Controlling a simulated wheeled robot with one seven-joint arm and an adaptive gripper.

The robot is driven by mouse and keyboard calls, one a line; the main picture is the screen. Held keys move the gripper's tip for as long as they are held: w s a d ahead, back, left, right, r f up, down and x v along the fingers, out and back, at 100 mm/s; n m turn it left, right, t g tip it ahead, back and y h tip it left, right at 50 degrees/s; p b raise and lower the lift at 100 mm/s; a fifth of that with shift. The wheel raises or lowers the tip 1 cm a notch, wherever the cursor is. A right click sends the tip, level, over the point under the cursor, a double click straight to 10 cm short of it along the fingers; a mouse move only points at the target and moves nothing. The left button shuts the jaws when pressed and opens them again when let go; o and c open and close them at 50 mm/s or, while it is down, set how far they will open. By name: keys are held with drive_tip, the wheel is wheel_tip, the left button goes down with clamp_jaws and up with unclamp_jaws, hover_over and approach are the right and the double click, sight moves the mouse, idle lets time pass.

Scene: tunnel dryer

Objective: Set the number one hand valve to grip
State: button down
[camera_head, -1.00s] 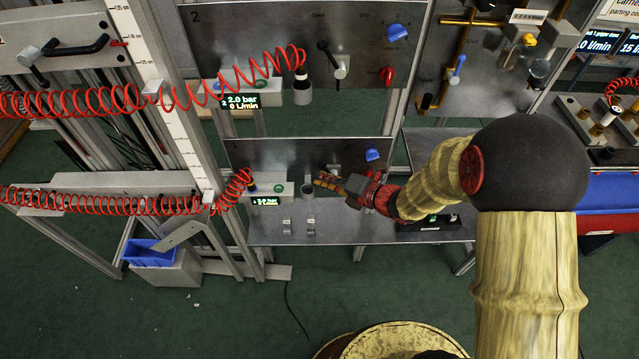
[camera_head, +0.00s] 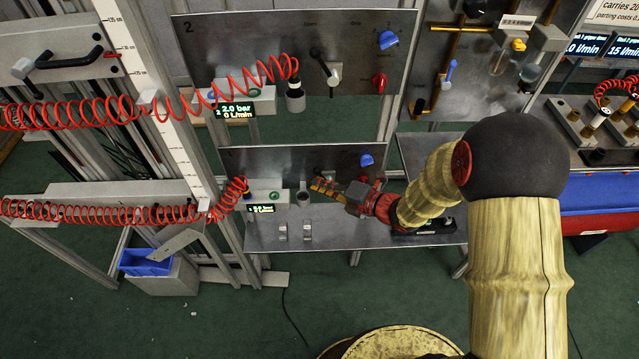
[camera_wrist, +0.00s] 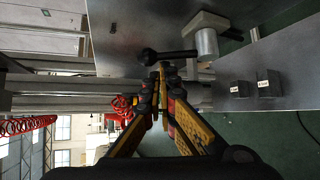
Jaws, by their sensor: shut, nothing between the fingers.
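The lower panel (camera_head: 270,160) carries the number one hand valve, which is mostly hidden by my gripper in the head view. In the wrist view the valve's black lever (camera_wrist: 172,54) with a ball knob crosses just beyond my fingertips, and a grey cylinder (camera_wrist: 207,42) is at its right end. My gripper (camera_head: 315,185), with orange-yellow fingers, is in front of the lower panel. In the wrist view its fingertips (camera_wrist: 160,68) are together and empty, close to the lever's knob end. I cannot tell whether they touch it. Lower panel lettering is unreadable.
The upper panel (camera_head: 225,40), marked 2, has a similar valve (camera_head: 325,65). A blue knob (camera_head: 366,160) is right of the valve on the lower panel. Two small labelled blocks (camera_head: 294,232) stand on the shelf (camera_head: 350,235) below. Red coiled hoses (camera_head: 100,209) are at left.

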sight(320, 174)
drive_tip(key=shift+d+r+m+y, duration=0.1)
drive_tip(key=shift+d+m+y, duration=0.2)
drive_tip(key=shift+d+y, duration=0.1)
drive_tip(key=d+m+t+y+p, duration=0.2)
drive_tip(key=shift+r+y+p, duration=0.3)
drive_tip(key=shift+r+p, duration=0.05)
drive_tip(key=shift+p, duration=0.05)
idle(0.3)
drive_tip(key=shift+d, duration=0.15)
drive_tip(key=shift+d+p, duration=0.4)
drive_tip(key=shift+p, duration=0.55)
drive_tip(key=shift+d+f+p, duration=0.3)
drive_tip(key=shift+d+p, duration=0.35)
drive_tip(key=shift+p, duration=0.5)
drive_tip(key=shift+d+f, duration=0.1)
drive_tip(key=shift+s+p, duration=0.15)
drive_tip(key=shift+p, duration=0.15)
